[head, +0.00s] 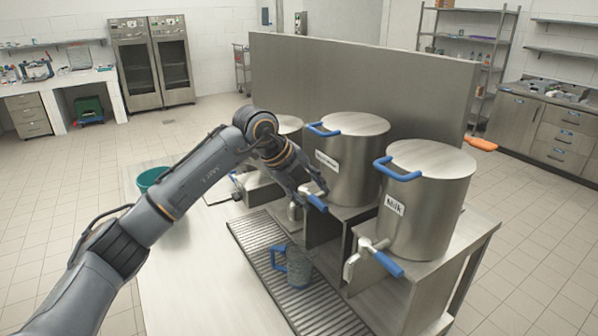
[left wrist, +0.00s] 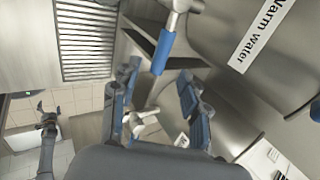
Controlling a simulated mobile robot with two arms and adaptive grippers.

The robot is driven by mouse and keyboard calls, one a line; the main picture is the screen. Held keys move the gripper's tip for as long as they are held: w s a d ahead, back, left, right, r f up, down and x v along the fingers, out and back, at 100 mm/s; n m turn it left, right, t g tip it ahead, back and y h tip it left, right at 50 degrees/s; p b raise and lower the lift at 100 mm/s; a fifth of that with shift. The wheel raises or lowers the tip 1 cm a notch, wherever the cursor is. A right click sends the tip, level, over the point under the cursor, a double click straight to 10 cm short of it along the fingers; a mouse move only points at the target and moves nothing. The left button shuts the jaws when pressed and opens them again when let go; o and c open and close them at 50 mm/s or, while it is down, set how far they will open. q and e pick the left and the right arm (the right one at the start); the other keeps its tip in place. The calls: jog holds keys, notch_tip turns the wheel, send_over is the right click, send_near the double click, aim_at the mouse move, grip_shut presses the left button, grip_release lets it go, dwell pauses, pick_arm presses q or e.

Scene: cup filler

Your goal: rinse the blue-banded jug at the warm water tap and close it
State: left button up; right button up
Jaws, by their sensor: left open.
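The jug (head: 299,268) with a blue handle stands upright on the slatted drain grate, below the warm water tap. Its band is too small to make out clearly. The warm water tap's blue lever (head: 316,202) sticks out at the front of the middle pot (head: 355,165); the lever also shows in the left wrist view (left wrist: 162,53), near the "Warm water" label (left wrist: 257,36). My left gripper (left wrist: 158,92) is open and empty, with the lever just beyond its blue-padded fingers. In the head view it partly covers the tap area.
The Milk pot (head: 430,200) and its blue-levered tap (head: 388,264) stand to the right. Another pot (head: 288,124) is partly hidden behind my left arm. A teal bowl (head: 152,178) stands at the counter's left. The grate (head: 330,312) is bare in front of the jug.

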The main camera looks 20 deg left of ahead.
aim_at(319, 204)
pick_arm(q)
jog(key=shift+p+x, duration=0.3)
jog(key=shift+x, duration=1.25)
jog(key=shift+s+a, duration=0.1)
grip_shut()
